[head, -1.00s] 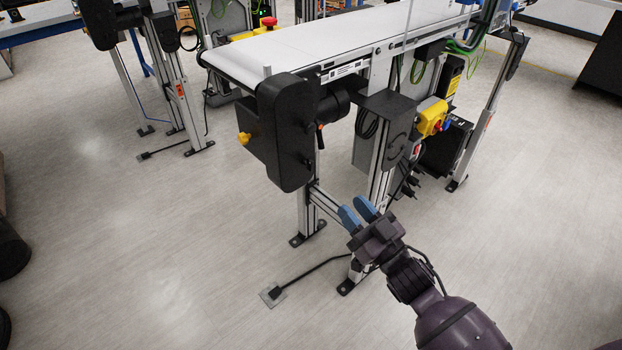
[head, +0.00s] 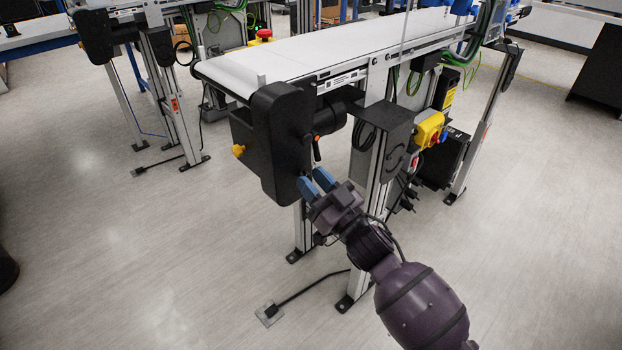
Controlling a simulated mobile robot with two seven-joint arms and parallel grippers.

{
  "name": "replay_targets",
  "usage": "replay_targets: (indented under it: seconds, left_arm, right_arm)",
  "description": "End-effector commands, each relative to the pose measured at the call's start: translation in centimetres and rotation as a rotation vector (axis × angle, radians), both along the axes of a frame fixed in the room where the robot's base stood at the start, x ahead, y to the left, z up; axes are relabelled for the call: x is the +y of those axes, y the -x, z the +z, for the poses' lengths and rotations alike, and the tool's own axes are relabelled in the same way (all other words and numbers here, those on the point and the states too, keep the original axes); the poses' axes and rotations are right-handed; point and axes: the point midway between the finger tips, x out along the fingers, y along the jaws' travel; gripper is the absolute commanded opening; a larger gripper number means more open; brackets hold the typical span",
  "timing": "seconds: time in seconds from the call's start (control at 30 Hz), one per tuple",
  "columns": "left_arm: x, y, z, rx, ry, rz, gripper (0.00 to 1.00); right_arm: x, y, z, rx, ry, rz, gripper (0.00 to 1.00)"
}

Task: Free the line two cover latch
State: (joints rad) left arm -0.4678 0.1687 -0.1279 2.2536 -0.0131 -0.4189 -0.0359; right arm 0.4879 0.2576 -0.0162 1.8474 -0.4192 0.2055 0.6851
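A black drive cover (head: 283,145) sits at the near end of a belt conveyor (head: 310,60). A yellow knob (head: 238,150) sticks out on its left side. A small orange lever (head: 316,149) shows by the black motor right of the cover. I cannot tell which of these, if either, is the latch, and I see no readable line number. My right gripper (head: 314,182) has two blue fingers with a gap between them and nothing visible in it. It is by the cover's lower right edge, below the orange lever; contact cannot be told. My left gripper is not in view.
A yellow switch box (head: 430,129) and a black bracket (head: 384,128) are on the conveyor's right side. Metal legs and a floor foot plate (head: 268,314) stand below. Another conveyor (head: 125,15) is at the back left.

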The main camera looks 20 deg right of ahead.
Motion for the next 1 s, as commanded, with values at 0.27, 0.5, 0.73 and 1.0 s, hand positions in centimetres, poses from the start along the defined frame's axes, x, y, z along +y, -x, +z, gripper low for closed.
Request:
replay_targets:
  seconds: [0.27, 0.5, 0.73, 1.0]
  left_arm:
    - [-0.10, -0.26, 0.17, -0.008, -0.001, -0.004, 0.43]
    - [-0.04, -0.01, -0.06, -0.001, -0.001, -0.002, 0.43]
    - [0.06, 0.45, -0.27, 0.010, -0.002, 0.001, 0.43]
    - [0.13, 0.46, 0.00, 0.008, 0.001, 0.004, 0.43]
  right_arm:
    - [0.26, -0.71, 0.31, 0.001, 0.000, 0.000, 0.32]
    - [0.24, -0.69, 0.30, 0.001, 0.000, 0.000, 0.20]
    - [0.23, -0.67, 0.29, 0.001, 0.000, 0.000, 0.00]
    - [0.23, -0.68, 0.43, -0.015, 0.041, 0.000, 0.00]
